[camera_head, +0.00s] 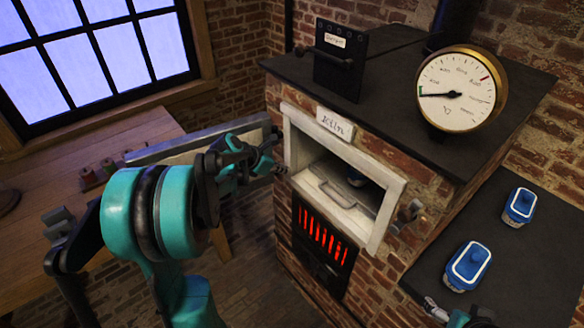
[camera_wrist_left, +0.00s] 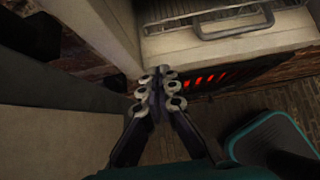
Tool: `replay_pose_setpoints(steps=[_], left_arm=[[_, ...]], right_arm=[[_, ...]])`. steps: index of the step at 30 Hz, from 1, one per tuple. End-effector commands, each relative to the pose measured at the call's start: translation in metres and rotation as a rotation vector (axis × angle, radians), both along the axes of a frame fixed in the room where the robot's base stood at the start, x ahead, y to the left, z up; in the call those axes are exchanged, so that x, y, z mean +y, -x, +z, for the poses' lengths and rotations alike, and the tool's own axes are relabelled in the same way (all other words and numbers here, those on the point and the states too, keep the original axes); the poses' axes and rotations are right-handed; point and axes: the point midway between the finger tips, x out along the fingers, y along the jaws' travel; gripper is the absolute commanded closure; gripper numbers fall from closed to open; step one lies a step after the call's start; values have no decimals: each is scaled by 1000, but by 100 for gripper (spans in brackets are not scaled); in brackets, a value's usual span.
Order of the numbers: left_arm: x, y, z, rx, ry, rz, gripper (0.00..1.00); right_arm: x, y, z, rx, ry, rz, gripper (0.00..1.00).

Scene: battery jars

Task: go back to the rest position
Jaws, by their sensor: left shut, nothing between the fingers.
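My left gripper (camera_head: 272,160) is by the left side of the kiln's open mouth, its fingers closed together and empty. In the left wrist view the closed fingertips (camera_wrist_left: 165,88) are in front of the kiln front, with no object between them. My right gripper (camera_head: 455,312) shows only in part at the bottom edge of the head view; its fingers are too small and cut off to read. The kiln (camera_head: 410,215) is brick with a pale frame. Its door (camera_head: 190,145) stands open to the left, beside and behind my left arm.
A tray (camera_head: 335,195) with a handle and a small dark item lie in the kiln mouth. Red glowing bars (camera_head: 322,235) are below. Two blue-lidded white jars (camera_head: 467,267) (camera_head: 520,206) stand on the dark right-hand surface. A round gauge (camera_head: 460,90) sits on top. A wooden table (camera_head: 95,220) is left.

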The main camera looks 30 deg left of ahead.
Motion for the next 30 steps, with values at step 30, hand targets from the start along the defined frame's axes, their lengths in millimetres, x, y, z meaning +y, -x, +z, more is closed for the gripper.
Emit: replay_pose_setpoints(steps=[30], left_arm=[[-174, 207, 39, -312, -1543, -1765, 100]], right_arm=[[0, 0, 1, 0, 0, 0, 16]])
